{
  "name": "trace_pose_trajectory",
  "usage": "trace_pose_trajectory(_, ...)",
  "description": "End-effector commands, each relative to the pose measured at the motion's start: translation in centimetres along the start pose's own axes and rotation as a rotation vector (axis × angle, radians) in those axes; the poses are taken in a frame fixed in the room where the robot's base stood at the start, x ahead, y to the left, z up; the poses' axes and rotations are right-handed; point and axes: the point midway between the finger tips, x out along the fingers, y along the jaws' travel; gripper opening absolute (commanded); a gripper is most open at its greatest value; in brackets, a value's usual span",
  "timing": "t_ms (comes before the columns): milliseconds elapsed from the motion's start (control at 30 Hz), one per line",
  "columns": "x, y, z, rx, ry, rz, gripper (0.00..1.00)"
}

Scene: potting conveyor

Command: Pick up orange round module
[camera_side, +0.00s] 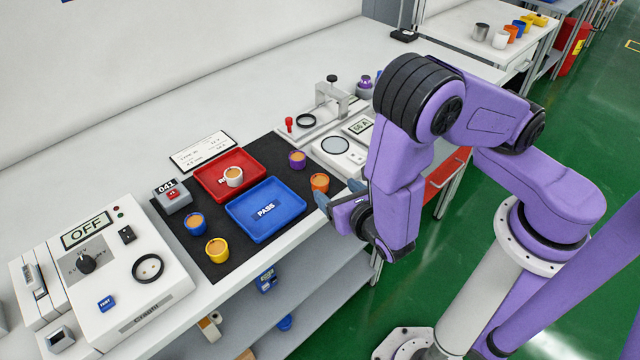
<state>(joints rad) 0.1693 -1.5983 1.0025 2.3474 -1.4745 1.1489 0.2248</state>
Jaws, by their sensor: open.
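The orange round module (320,183) stands upright near the right front edge of the black mat, to the right of the blue tray. Its top is a lighter orange-tan. My gripper (338,192) is open, just right of and in front of the module, with its grey fingers pointing toward the mat. One fingertip appears close to the module's lower right side. I cannot tell whether it touches. Nothing shows between the fingers.
The blue PASS tray (290,228) is empty. The red tray (205,184) holds a white module (233,177). Purple (297,160), blue (196,224) and yellow (217,250) modules stand on the black mat (178,244). A scale (338,150) is behind; an OFF box (120,270) is left.

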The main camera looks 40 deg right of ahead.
Motion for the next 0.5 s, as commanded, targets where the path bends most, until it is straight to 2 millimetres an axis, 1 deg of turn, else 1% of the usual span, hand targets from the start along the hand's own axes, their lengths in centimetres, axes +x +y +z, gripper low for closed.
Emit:
trace_pose_trajectory(33,0.9,-0.2,0.0,0.002,0.000,-0.006,0.70)
trace_pose_trajectory(133,2.2,-0.1,0.0,0.001,0.000,-0.004,0.70)
trace_pose_trajectory(367,3.5,0.1,0.0,0.001,0.000,-0.001,0.70)
trace_pose_trajectory(500,5.2,0.3,0.0,0.003,0.000,-0.005,0.70)
